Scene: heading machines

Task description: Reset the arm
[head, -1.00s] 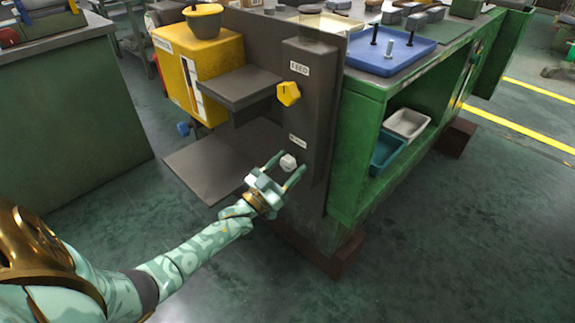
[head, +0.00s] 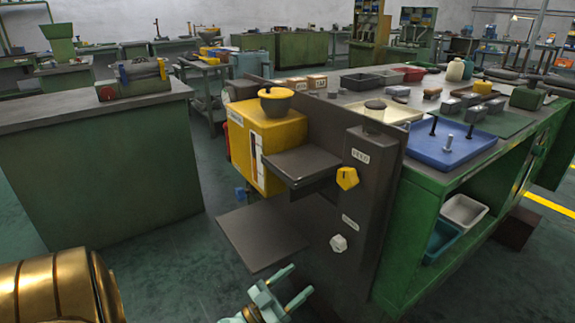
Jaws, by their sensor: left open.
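My left gripper (head: 282,292) is at the bottom middle of the head view, open and empty, its two pale green fingers apart. It is below and to the left of a white knob (head: 338,243) on the dark panel (head: 358,210), clear of it. Above that knob, a yellow knob (head: 347,178) sits under a FEED label. Most of my left arm is out of the picture. My right gripper is not in view.
A yellow box (head: 270,140) with a bowl-shaped top stands left of the panel. Dark shelves (head: 262,236) jut out near the gripper. A green bench (head: 420,200) with a blue tray (head: 445,148) is right; open floor (head: 170,262) is left.

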